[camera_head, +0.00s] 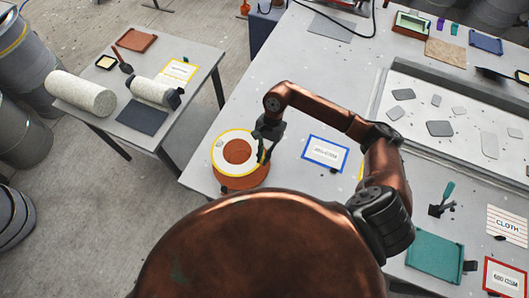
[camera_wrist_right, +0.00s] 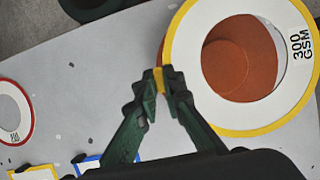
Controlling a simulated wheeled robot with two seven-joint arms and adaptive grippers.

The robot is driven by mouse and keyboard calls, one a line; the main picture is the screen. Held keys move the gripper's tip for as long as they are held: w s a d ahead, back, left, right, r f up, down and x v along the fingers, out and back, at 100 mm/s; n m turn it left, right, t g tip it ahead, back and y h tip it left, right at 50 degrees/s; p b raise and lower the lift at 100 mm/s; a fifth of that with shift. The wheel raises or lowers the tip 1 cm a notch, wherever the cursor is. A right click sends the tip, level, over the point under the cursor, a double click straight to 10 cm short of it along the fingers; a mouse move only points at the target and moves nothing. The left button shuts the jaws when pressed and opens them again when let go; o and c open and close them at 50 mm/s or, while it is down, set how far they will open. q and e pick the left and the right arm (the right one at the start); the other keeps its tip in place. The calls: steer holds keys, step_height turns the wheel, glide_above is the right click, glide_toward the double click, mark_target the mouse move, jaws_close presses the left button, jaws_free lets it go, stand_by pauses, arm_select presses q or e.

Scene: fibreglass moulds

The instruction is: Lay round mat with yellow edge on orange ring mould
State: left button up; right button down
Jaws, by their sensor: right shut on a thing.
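The round mat with yellow edge (camera_head: 221,147) is a flat white ring marked "300 GSM"; it also shows in the right wrist view (camera_wrist_right: 187,50). The orange ring mould (camera_head: 240,183) is under it on the table, and its orange surface (camera_wrist_right: 238,68) shows through the mat's hole. The mat sits slightly off the mould, toward the back in the head view. I cannot tell whether they touch. My right gripper (camera_head: 265,150) is shut on the mat's yellow edge, its fingertips (camera_wrist_right: 160,80) meeting there in the wrist view. My left gripper is not in view.
A blue-edged card (camera_head: 326,153) lies right of the mould. A tray of grey pieces (camera_head: 440,128) and a teal tray (camera_head: 435,255) are farther right. A side table (camera_head: 185,45) with white rolls (camera_head: 80,93) stands left across a gap. Table between mould and card is clear.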

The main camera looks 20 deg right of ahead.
steer(key=shift+s+d+f+m, duration=0.1)
steer(key=shift+s+f+m, duration=0.05)
steer(key=shift+m, duration=0.25)
steer(key=shift+f+b, duration=0.2)
steer(key=shift+b, duration=0.55)
step_height(320, 180, down, 7)
steer(key=b, duration=0.7)
steer(key=shift+f+b, duration=1.45)
steer(key=shift+b, duration=0.1)
steer(key=shift+f+b, duration=0.25)
steer(key=shift+b, duration=0.3)
